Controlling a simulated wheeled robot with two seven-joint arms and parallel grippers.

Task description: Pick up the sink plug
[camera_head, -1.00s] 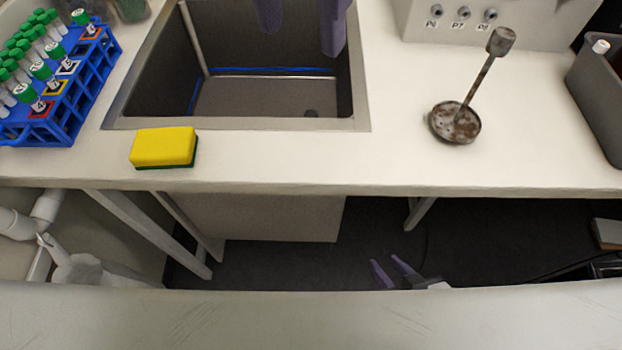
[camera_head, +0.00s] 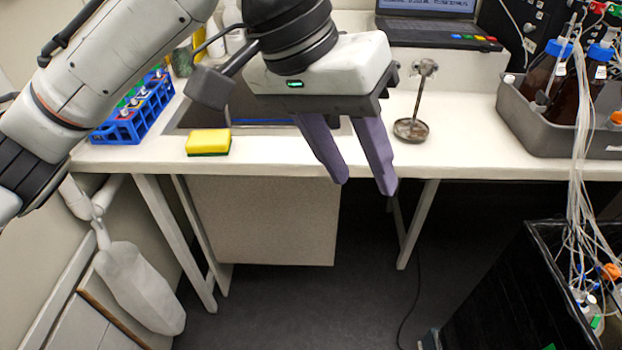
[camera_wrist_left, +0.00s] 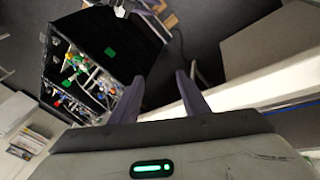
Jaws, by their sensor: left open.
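The sink plug (camera_head: 411,130), a rusty metal disc with an upright rod and a small block on top, stands on the white counter right of the sink (camera_head: 184,118) in the head view. My left gripper (camera_head: 362,184) is open and empty, with purple fingers pointing down. In the picture it lies left of and below the plug, over the counter's front edge; it does not touch the plug. The left wrist view shows the same open fingers (camera_wrist_left: 160,78) with nothing between them; I cannot make out the plug there. My arm and gripper hide much of the sink.
A yellow sponge (camera_head: 208,142) and a blue tube rack (camera_head: 125,130) are left on the counter. A grey tray (camera_head: 560,143) with brown bottles is at the right, and a laptop (camera_head: 437,30) behind. A black box (camera_head: 510,290) with tubing stands lower right. Counter around the plug is clear.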

